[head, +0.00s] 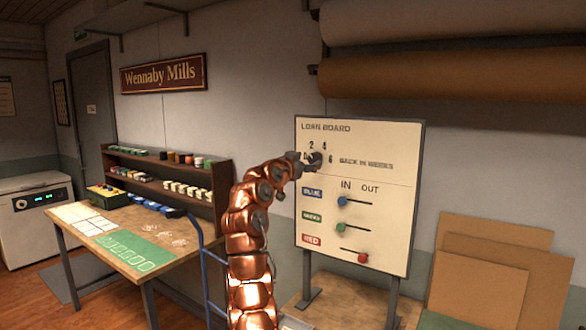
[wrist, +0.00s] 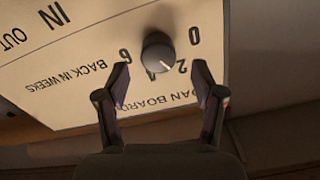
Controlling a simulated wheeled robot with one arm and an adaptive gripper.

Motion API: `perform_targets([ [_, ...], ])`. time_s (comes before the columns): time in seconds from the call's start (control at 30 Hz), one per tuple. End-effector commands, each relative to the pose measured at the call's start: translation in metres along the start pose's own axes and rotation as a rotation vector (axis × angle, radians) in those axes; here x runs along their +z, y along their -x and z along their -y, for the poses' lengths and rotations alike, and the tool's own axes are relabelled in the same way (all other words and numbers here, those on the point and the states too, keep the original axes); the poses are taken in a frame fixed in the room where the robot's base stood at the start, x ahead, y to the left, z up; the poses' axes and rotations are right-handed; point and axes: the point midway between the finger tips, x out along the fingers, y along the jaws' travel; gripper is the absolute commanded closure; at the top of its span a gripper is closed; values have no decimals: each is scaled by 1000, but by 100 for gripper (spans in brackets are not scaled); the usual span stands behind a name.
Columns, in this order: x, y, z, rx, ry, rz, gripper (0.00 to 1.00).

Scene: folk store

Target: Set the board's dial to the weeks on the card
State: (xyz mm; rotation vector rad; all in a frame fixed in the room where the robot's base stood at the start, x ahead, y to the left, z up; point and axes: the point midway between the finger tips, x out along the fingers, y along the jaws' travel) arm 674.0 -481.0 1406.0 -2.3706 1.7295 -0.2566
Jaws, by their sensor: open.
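The cream loan board (head: 400,225) stands upright on legs, right of centre in the head view. Its round dark dial (wrist: 157,50) sits among the numerals 0, 2, 4 and 6, beside the words "BACK IN WEEKS". The dial's pale mark appears to point between 2 and 4 in the wrist view, but I cannot tell exactly. My gripper (wrist: 162,71) is open and empty, its fingertips spread on either side of the dial, apparently not touching it. In the head view my gripper (head: 312,160) partly covers the dial. No card with readable weeks shows.
Below the dial are blue (head: 342,201), green (head: 340,227) and red (head: 363,258) sliding knobs. A wooden table (head: 110,250) at left holds white sheets and a green mat. Brown panels (head: 480,285) lean at right; large rolls (head: 450,75) hang above.

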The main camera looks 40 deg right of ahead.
Motion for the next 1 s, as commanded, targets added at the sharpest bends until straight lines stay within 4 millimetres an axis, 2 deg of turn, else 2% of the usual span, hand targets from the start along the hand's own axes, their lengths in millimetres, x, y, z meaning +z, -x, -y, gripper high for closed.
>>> perform_targets([
  [0.6, 0, 24, -1, 0, -1, 3, 32],
  [1.0, 1, 60, 0, -1, 0, 3, 32],
])
